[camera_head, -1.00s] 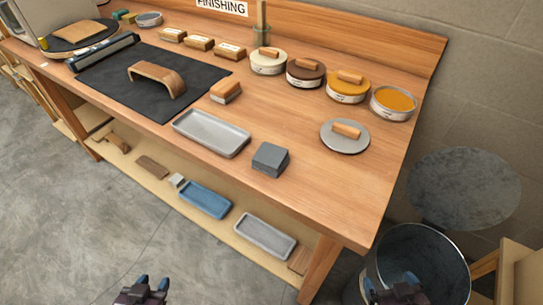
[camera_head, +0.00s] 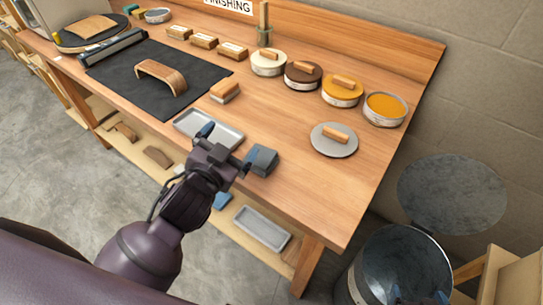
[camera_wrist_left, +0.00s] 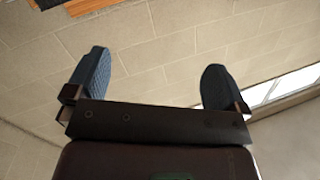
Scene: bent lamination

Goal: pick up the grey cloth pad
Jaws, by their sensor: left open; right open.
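The grey cloth pad (camera_head: 265,160) is a small dark grey block on the bench top, near its front edge. My left gripper (camera_head: 228,146) is open and empty, reaching over the bench's front edge just left of the pad. One fingertip is close beside the pad or overlaps it in the picture; I cannot tell if they touch. Only the tips of my right gripper (camera_head: 420,299) show at the bottom edge, over the bin.
A grey metal tray (camera_head: 228,137) lies left of the pad, partly behind my left gripper. A round steel disc with a wooden handle (camera_head: 334,147) lies to the right. Several tins and a dark mat (camera_head: 115,75) stand farther back. A metal bin (camera_head: 375,265) stands beside the bench.

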